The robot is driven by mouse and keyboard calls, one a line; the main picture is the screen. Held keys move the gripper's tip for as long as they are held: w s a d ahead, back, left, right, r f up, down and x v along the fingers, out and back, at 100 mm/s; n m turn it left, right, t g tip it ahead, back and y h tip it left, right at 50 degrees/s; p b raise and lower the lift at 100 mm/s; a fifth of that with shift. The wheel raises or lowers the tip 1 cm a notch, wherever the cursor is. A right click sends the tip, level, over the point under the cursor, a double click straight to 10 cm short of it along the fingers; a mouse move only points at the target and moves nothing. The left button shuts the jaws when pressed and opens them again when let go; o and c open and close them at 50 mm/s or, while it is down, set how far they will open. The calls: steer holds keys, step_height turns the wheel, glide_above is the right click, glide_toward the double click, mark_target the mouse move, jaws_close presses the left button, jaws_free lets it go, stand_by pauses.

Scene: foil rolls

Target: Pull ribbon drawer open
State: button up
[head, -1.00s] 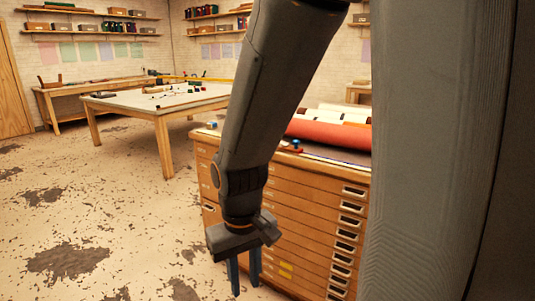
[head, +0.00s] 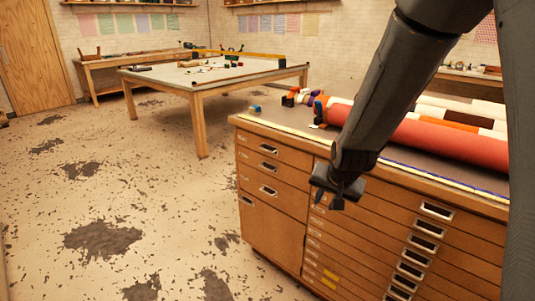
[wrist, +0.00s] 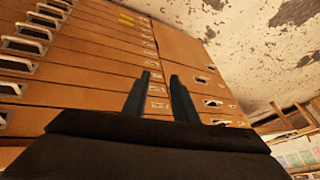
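A wooden drawer cabinet (head: 275,212) stands at the right in the head view, and its front fills much of the wrist view (wrist: 75,95). A wide bank of several shallow drawers (head: 380,240) has metal-framed pulls. A narrower column beside it has small drawers (head: 262,172) above a larger plain panel. All visible drawers look closed. The labels are too small to read, so I cannot tell which is the ribbon drawer. My gripper (wrist: 160,75) is empty, its two dark fingers apart, in front of the cabinet.
Red, white and brown rolls (head: 430,135) lie on the cabinet top, with small coloured items (head: 300,97) beside them. A white-topped table (head: 215,75) and a workbench (head: 100,72) stand farther back. The floor (head: 130,200) left of the cabinet is clear.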

steer(key=w+a+f+m+t, duration=0.1)
steer(key=w+a+m+t, duration=0.15)
steer(key=w+a, duration=0.45)
steer(key=w+a+f+m+t, duration=0.1)
steer(key=w+a+m+t, duration=0.15)
steer(key=w, duration=0.85)
steer(key=m+t+y, duration=0.2)
steer(key=m+t, duration=0.4)
steer(key=t, duration=0.2)
glide_toward(265, 153)
steer(key=s+r, duration=0.3)
steer(key=s, duration=0.1)
steer(key=w, duration=0.2)
steer(key=w+r+p, duration=0.1)
steer(key=w, duration=0.2)
steer(key=w+a, duration=0.1)
steer(key=w, duration=0.1)
steer(key=shift+w+r, duration=0.15)
jaws_close()
